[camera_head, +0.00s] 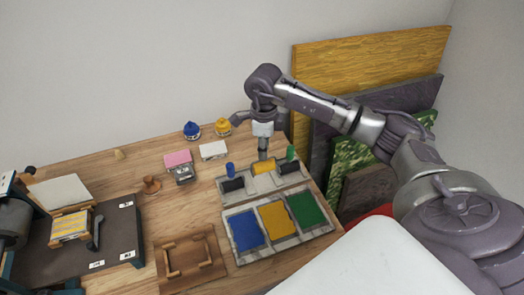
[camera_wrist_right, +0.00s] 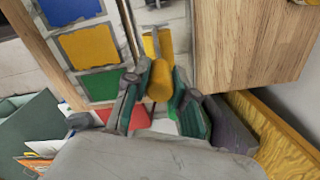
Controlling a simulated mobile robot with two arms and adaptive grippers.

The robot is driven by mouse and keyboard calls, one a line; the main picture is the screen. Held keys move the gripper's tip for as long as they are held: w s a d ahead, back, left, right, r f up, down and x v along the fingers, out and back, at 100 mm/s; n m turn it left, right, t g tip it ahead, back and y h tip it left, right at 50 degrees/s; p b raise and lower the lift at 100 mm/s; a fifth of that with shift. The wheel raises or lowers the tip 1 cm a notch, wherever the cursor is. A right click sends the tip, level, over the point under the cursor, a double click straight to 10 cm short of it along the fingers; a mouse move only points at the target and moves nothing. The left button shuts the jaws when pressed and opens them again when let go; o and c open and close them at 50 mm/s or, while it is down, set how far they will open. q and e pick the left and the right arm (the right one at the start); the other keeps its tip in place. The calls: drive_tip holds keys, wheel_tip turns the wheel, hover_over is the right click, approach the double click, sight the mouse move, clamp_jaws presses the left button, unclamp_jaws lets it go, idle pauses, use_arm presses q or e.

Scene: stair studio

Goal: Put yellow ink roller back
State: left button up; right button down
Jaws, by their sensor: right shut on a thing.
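The yellow ink roller (camera_head: 264,166) is at the middle of the grey roller rack (camera_head: 254,187), under my right gripper (camera_head: 263,152). In the right wrist view the yellow ink roller (camera_wrist_right: 159,80) is between the fingers of my right gripper (camera_wrist_right: 160,92), which is shut on it. Whether the roller rests on the rack or hangs just above it, I cannot tell. A blue-handled roller (camera_head: 230,169) stands at the rack's left and a green-handled roller (camera_head: 290,152) at its right. My left gripper is not in view.
An ink tray (camera_head: 237,260) with blue, yellow and green pads lies in front of the rack. Blue (camera_head: 192,131) and yellow (camera_head: 222,127) ink jars stand behind. A wooden frame (camera_head: 188,262) lies left. Tall panels (camera_head: 365,65) lean against the wall at right.

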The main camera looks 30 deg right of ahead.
drive_tip(key=shift+w+a+f, duration=0.1)
drive_tip(key=shift+w+f, duration=0.3)
drive_tip(key=shift+w, duration=0.1)
wheel_tip(320, 180, down, 3)
drive_tip(key=shift+f+p, duration=0.1)
drive_tip(key=shift+p, duration=0.9)
drive_tip(key=shift+f, duration=0.3)
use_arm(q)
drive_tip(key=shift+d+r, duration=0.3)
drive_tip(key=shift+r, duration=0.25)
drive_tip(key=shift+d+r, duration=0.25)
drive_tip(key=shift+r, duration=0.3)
use_arm(e)
drive_tip(key=shift+f+b, duration=0.6)
drive_tip(key=shift+b, duration=0.05)
drive_tip(key=c, duration=1)
unclamp_jaws()
drive_tip(key=shift+r, duration=0.1)
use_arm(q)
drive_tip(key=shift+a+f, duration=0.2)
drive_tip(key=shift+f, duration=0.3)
use_arm(e)
drive_tip(key=shift+o, duration=0.2)
